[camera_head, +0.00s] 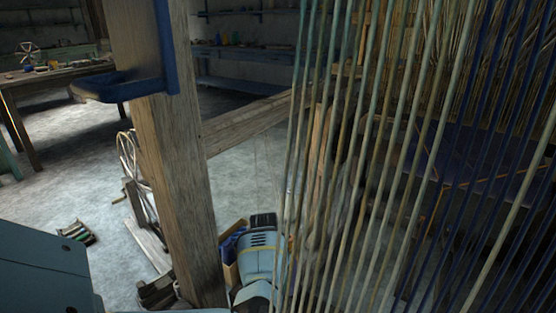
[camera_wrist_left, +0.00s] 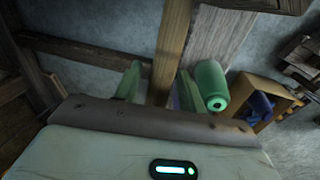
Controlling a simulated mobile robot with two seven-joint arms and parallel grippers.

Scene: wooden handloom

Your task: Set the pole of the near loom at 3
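The near loom shows in the head view as a thick wooden post (camera_head: 178,190), a slanting beam (camera_head: 245,122) and a curtain of pale and dark warp threads (camera_head: 385,170). In the left wrist view a narrow wooden bar (camera_wrist_left: 173,45) runs down between the two greenish fingers of my left gripper (camera_wrist_left: 158,88). The fingers are apart; I cannot tell whether they touch the bar. Which part is the pole, and any setting marks, I cannot tell. My right gripper is not in view.
A blue bracket (camera_head: 125,86) is on the post. A green spool (camera_wrist_left: 210,86) is right of the fingers. A box with blue contents (camera_wrist_left: 278,97) stands on the floor. A workbench (camera_head: 50,75) is at the far left. Open floor (camera_head: 60,175) lies left of the post.

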